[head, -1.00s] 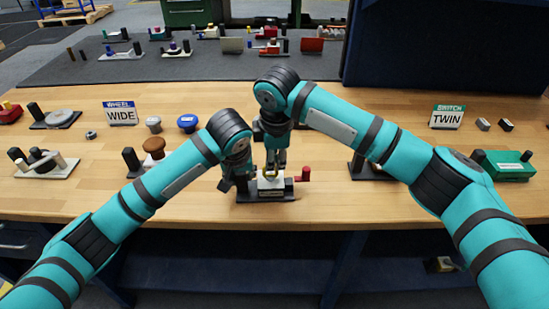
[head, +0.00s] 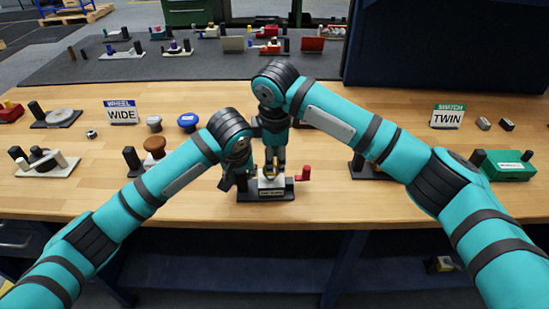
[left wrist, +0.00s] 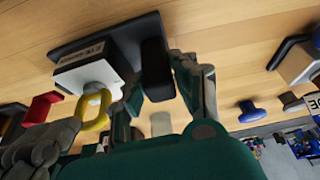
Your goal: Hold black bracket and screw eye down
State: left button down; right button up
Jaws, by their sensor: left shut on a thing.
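The black bracket (left wrist: 153,58) stands upright at one end of a black base plate (left wrist: 85,38). My left gripper (head: 240,181) is shut on it; in the left wrist view a finger lies on each side of the bracket. The yellow screw eye (left wrist: 97,108) sits upright on a white labelled block (left wrist: 85,74), which also shows in the head view (head: 272,187). My right gripper (head: 274,168) points down at the screw eye from above. In the left wrist view its grey fingers (left wrist: 62,135) are close beside the ring; whether they touch or grip it I cannot tell.
A red knob (head: 304,172) stands just right of the block. A brown knob (head: 154,147) and a black post (head: 131,158) stand to the left. The wooden table's front strip is mostly clear.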

notch_tip(320, 180, up, 11)
jog(key=s, duration=0.2)
jog(key=shift+s, duration=0.15)
pick_arm(q)
jog(key=c, duration=1)
grip_release()
jog(key=shift+o, duration=0.2)
pick_arm(e)
jog(key=shift+f, duration=0.1)
